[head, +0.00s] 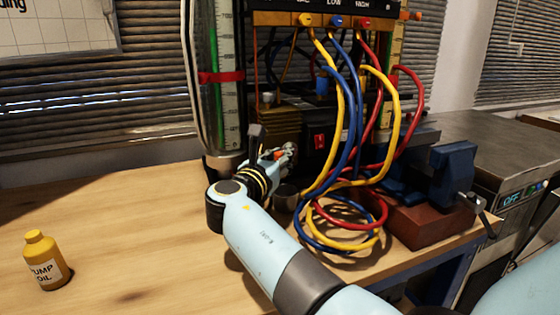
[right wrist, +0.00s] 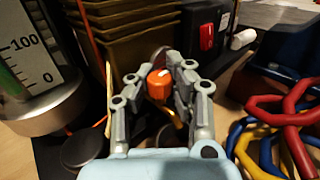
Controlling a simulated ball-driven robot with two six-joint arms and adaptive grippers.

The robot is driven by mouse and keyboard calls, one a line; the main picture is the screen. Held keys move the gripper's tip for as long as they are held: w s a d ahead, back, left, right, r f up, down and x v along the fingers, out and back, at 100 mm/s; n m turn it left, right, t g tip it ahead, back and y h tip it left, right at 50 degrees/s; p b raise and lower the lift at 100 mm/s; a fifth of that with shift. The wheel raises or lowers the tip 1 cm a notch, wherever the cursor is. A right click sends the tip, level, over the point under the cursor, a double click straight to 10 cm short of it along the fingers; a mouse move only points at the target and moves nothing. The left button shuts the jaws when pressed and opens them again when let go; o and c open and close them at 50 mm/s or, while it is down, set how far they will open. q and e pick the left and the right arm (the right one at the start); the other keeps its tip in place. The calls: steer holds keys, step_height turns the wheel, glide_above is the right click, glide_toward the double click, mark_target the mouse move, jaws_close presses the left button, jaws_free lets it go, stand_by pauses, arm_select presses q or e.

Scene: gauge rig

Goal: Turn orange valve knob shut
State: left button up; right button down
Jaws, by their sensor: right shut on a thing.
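The orange valve knob (right wrist: 158,85) sits between the fingertips of my right gripper (right wrist: 160,76) in the right wrist view. It is small and round, with a pale mark near its top. The gripper is shut on it, a finger on either side. In the head view my right gripper (head: 277,157) is at the foot of the gauge rig, and its fingers and wrist hide most of the knob there. My left gripper is not in view.
Yellow, blue and red hoses (head: 345,232) hang in loops right of my right arm. A blue vise (head: 452,170) stands on a red-brown block. A glass gauge column (head: 229,80) rises behind. A yellow pump oil bottle (head: 45,262) stands left on clear bench.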

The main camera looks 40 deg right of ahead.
steer(key=shift+a+f+g, duration=0.1)
steer(key=shift+f+g, duration=0.1)
steer(key=shift+g, duration=0.1)
steer(key=c, duration=1.1)
jaws_free()
steer(key=shift+r, duration=0.2)
